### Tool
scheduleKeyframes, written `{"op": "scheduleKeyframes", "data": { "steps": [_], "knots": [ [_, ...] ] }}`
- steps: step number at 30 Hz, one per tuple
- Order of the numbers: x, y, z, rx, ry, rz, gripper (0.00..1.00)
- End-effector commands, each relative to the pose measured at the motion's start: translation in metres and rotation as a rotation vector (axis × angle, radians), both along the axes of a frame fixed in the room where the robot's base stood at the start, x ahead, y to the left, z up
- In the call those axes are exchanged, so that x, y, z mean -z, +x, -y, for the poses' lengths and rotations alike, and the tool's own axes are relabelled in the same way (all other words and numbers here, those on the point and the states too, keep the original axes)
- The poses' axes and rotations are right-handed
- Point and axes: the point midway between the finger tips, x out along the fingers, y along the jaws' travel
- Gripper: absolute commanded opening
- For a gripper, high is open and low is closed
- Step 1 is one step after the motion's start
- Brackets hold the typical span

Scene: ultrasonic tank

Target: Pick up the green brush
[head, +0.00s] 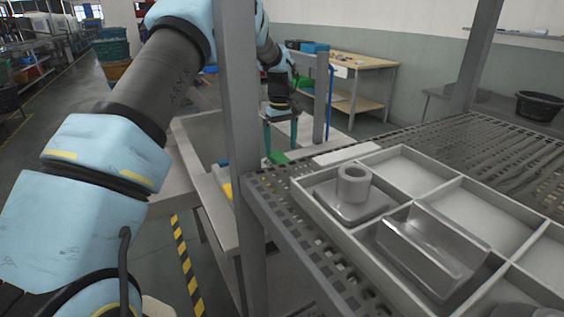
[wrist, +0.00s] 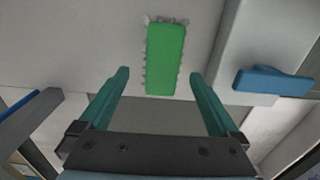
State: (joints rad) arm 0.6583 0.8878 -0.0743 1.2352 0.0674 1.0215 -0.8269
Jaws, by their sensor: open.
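The green brush (wrist: 165,59) lies on a pale grey surface in the wrist view, its long side running up and down the picture, with grey bristles showing round its edges. In the head view a green patch of it (head: 277,157) shows just below the fingers. My gripper (wrist: 159,76) is open with teal fingers, one to each side of the lower part of the brush in the picture, and nothing is between them in contact.
A blue object (wrist: 272,81) lies right of the brush. A grey post (head: 240,120) and a perforated rack (head: 440,148) stand close by. A divided tray (head: 330,222) on the rack holds grey metal parts. A wooden table (head: 362,64) stands behind.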

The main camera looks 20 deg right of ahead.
Motion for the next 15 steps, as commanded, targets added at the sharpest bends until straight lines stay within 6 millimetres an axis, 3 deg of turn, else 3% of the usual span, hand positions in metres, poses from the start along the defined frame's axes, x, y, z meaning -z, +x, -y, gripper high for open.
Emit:
{"op": "scheduleKeyframes", "data": {
  "steps": [15],
  "knots": [
    [0.053,-0.005,-0.002,0.000,0.000,0.001,0.97]
  ]
}}
